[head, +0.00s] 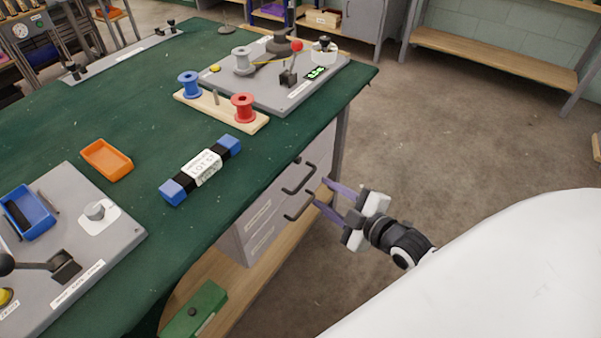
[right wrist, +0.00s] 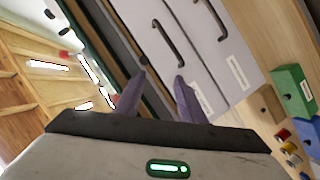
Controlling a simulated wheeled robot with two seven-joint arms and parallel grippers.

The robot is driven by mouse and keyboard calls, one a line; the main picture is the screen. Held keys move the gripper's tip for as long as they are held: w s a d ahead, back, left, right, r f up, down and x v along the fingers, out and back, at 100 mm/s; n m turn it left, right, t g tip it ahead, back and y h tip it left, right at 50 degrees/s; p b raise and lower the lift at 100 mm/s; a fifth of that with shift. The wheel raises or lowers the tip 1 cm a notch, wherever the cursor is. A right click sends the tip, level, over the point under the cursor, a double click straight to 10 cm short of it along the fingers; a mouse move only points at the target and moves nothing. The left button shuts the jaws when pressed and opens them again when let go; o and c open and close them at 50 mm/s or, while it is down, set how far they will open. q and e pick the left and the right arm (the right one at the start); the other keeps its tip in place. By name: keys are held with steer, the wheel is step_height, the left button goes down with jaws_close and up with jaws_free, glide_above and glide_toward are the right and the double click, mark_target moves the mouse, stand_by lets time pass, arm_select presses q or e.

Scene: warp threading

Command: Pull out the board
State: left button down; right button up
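The board is a thin brown wooden edge (head: 323,193) at the front of the green-topped bench, above the grey drawers. In the right wrist view the fingertips (right wrist: 158,82) are spread, with the knob near the left one. Contact cannot be made out. My left gripper is not in view.
Grey drawers with dark handles (head: 298,178) lie just below the board. A green box (head: 195,310) sits on the lower shelf. The green tabletop (head: 140,85) holds a spool rack (head: 216,112), a labelled blue-ended bundle (head: 201,170) and an orange tray (head: 106,160). Open floor lies right.

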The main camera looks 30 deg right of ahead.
mark_target(300, 161)
steer(key=shift+n+t, duration=0.4)
steer(key=shift+n, duration=0.2)
steer(key=w, duration=0.4)
steer(key=w+d+b, duration=0.1)
steer(key=w, duration=0.6)
steer(key=shift+w+d+f+b, duration=0.15)
steer(key=shift+w+f+b, duration=0.05)
steer(key=shift+w+b, duration=0.2)
steer(key=shift+c, duration=0.2)
jaws_close()
